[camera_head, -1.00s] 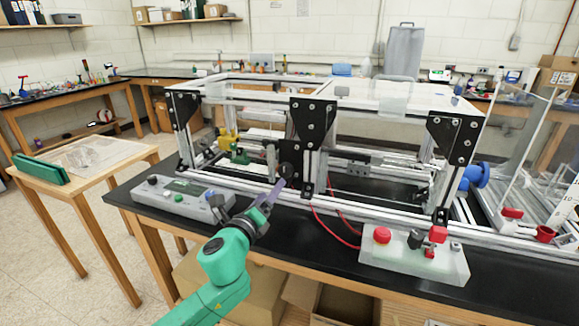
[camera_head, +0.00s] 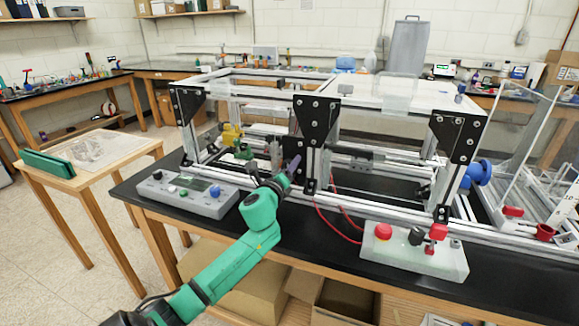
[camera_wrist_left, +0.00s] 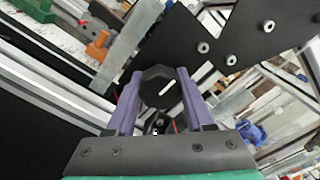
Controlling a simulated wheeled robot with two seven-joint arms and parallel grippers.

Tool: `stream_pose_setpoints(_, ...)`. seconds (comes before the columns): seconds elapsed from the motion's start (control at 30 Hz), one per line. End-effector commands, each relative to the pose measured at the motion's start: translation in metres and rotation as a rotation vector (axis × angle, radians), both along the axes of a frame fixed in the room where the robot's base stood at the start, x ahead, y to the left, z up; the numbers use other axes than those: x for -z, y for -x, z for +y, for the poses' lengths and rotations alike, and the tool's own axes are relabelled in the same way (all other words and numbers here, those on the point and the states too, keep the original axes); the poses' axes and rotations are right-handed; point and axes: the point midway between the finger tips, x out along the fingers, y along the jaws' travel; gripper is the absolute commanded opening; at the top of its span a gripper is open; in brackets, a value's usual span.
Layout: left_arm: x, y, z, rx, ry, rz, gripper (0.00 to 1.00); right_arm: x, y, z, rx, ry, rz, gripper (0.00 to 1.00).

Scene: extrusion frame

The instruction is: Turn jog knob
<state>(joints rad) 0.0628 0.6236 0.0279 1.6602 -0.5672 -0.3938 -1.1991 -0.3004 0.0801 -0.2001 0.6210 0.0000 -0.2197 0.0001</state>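The jog knob (camera_wrist_left: 160,88) is a dark, faceted knob with a white line on its face. In the left wrist view it sits between the two purple fingers of my left gripper (camera_wrist_left: 160,74), one finger on each side. The gap between fingers and knob looks very narrow, and contact is not clear. In the head view my left gripper (camera_head: 295,168) reaches up to the front of the frame, beside the black middle bracket (camera_head: 314,122). There the arm and fingers mostly cover the knob. My right gripper is out of view.
A grey control box (camera_head: 205,204) with buttons lies left of my arm. A white box with a red button (camera_head: 383,232) lies to the right, with red cables behind it. The aluminium extrusion frame (camera_head: 385,205) stands close around the gripper on the black bench.

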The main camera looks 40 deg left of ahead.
Motion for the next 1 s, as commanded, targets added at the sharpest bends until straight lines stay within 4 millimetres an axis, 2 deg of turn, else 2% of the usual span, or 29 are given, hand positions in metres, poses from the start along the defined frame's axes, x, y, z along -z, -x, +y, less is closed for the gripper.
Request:
stream_pose_setpoints(0.03, 0.0001, 0.0001, 0.0001, -0.001, 0.0, 0.001, 0.29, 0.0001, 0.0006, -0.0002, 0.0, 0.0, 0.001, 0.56)
stream_pose_setpoints(0.1, 0.0001, 0.0002, 0.0001, -0.001, 0.0, 0.001, 0.03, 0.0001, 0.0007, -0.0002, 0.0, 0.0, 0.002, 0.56)
stream_pose_setpoints(0.13, 0.0003, 0.0002, 0.0001, -0.001, 0.0, 0.001, 0.0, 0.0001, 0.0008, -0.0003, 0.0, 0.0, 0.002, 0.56)
stream_pose_setpoints(0.57, 0.0003, 0.0003, 0.0, -0.001, 0.08, -0.026, 0.0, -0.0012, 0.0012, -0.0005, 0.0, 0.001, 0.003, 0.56)
stream_pose_setpoints(1.0, 0.0002, 0.0004, 0.0001, -0.001, 0.414, -0.143, 0.0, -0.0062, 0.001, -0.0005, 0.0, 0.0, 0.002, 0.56)
